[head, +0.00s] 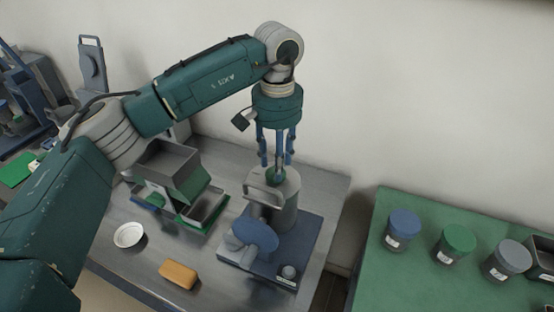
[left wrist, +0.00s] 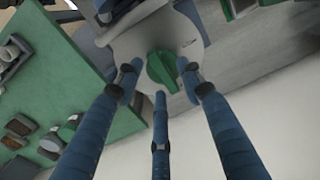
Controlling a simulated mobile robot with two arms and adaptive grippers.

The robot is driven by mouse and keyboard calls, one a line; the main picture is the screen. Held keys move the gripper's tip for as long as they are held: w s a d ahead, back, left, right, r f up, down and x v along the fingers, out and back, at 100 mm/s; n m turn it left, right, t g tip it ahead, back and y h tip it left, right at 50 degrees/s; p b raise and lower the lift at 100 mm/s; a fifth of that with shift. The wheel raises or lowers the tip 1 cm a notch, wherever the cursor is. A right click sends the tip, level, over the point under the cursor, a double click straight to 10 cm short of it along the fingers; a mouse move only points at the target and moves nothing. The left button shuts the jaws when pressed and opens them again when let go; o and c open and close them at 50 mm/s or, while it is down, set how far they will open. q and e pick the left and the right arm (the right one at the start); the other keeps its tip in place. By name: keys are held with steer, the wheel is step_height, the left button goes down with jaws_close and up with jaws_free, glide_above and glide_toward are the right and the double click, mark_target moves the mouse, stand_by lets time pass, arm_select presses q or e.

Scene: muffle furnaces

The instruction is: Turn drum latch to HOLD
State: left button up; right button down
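A grey drum (head: 289,206) with a handle on its side stands on a blue base (head: 297,254) on the metal bench. A green latch knob (head: 273,177) sits on top of the drum. My left gripper (head: 276,162) points straight down over the knob. In the left wrist view the green knob (left wrist: 162,70) lies on the pale drum top (left wrist: 140,44), just beyond my three blue fingers. The fingers are spread apart with nothing between them. Whether any fingertip touches the knob is unclear. I cannot read the latch markings. My right gripper is not in view.
A grey hopper and tray (head: 170,165) stand left of the drum. A white dish (head: 129,235) and an orange block (head: 178,274) lie on the bench front. A green table (head: 420,278) at right carries lidded jars (head: 402,227). A wall stands behind.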

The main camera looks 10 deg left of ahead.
arm_select(q)
steer(key=shift+f, duration=0.6)
jaws_close()
